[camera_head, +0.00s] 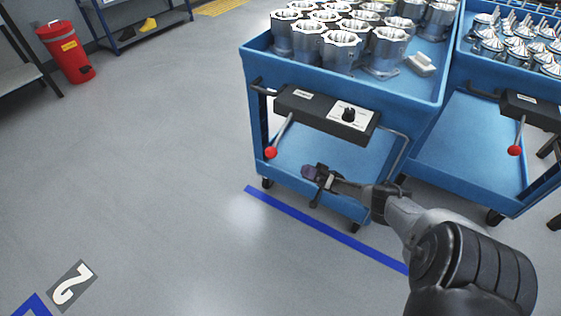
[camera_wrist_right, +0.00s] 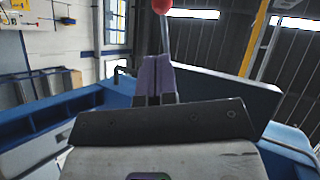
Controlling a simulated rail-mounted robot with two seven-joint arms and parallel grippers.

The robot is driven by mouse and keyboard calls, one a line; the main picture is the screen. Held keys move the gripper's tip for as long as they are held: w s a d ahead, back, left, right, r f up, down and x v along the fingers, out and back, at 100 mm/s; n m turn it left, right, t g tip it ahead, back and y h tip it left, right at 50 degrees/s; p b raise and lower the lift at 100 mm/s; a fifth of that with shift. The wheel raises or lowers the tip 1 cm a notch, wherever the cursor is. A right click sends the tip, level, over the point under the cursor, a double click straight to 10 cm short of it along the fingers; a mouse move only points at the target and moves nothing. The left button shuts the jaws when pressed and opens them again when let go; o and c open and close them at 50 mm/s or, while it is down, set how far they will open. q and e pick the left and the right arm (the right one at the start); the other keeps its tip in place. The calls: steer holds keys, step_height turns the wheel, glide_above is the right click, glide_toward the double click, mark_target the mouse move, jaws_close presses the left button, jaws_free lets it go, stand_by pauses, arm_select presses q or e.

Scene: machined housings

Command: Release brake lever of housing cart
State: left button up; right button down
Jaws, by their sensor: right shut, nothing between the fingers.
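The housing cart (camera_head: 330,165) is blue, with several silver machined housings (camera_head: 340,48) on its top tray. A dark control box (camera_head: 328,114) is on its near side. The brake lever (camera_head: 280,133) hangs from the box's left end, tilted down to a red ball knob (camera_head: 270,152). My right gripper (camera_head: 308,172) is shut and empty, to the right of the knob and slightly lower in the picture, apart from it. In the right wrist view, the purple fingers (camera_wrist_right: 155,78) are together, with the lever rod (camera_wrist_right: 166,36) and red knob (camera_wrist_right: 161,5) beyond their tips. My left gripper is not in view.
A second blue cart (camera_head: 480,140) with pointed metal parts stands close on the right, with its own red-knobbed lever (camera_head: 515,148). A blue floor line (camera_head: 320,228) runs in front of the housing cart. The floor to the left is clear up to a red bin (camera_head: 66,52).

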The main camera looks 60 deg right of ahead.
mark_target(280, 134)
steer(key=shift+r, duration=0.1)
stand_by(0.3)
steer(key=p+x, duration=0.1)
steer(key=x, duration=1.3)
